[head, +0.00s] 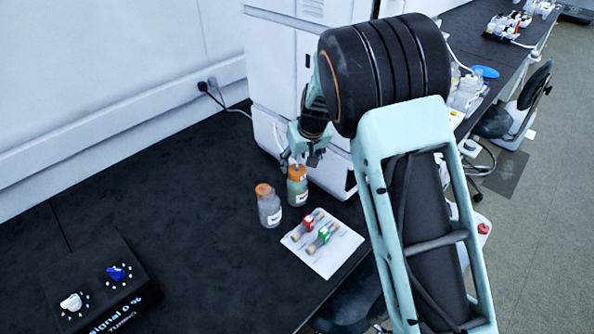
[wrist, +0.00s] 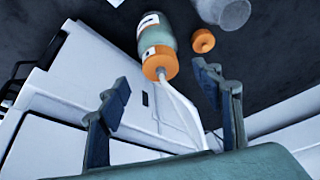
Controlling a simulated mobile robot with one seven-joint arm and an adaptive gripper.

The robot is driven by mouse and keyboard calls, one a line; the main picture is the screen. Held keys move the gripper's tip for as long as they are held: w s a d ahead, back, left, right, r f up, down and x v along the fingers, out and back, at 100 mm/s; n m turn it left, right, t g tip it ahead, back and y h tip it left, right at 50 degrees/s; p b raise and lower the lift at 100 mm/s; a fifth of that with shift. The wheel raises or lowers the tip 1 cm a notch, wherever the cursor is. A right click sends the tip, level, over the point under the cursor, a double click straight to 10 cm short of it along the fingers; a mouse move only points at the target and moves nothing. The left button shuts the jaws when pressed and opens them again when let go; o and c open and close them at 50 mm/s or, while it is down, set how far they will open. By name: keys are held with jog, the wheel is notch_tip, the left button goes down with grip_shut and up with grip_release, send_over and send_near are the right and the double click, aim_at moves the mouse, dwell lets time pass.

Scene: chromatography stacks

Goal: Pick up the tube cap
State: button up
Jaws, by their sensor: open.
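In the head view my gripper (head: 305,155) is just above the orange cap (head: 297,171) on the greenish bottle (head: 298,190). I cannot tell whether a finger touches anything. I cannot tell which is the tube cap.
A white sheet (head: 327,262) with small red and green items lies in front of the bottles near the bench edge. A white instrument stack (head: 281,62) stands close behind my gripper. A black control box (head: 96,285) is at lower left. The bench's left-middle is clear.

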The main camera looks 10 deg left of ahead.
aim_at(298, 170)
jog(key=shift+p+x, duration=0.55)
jog(key=shift+x, duration=2.2)
jog(key=shift+w, duration=0.15)
jog(key=shift+r, duration=0.1)
jog(key=c, duration=1.3)
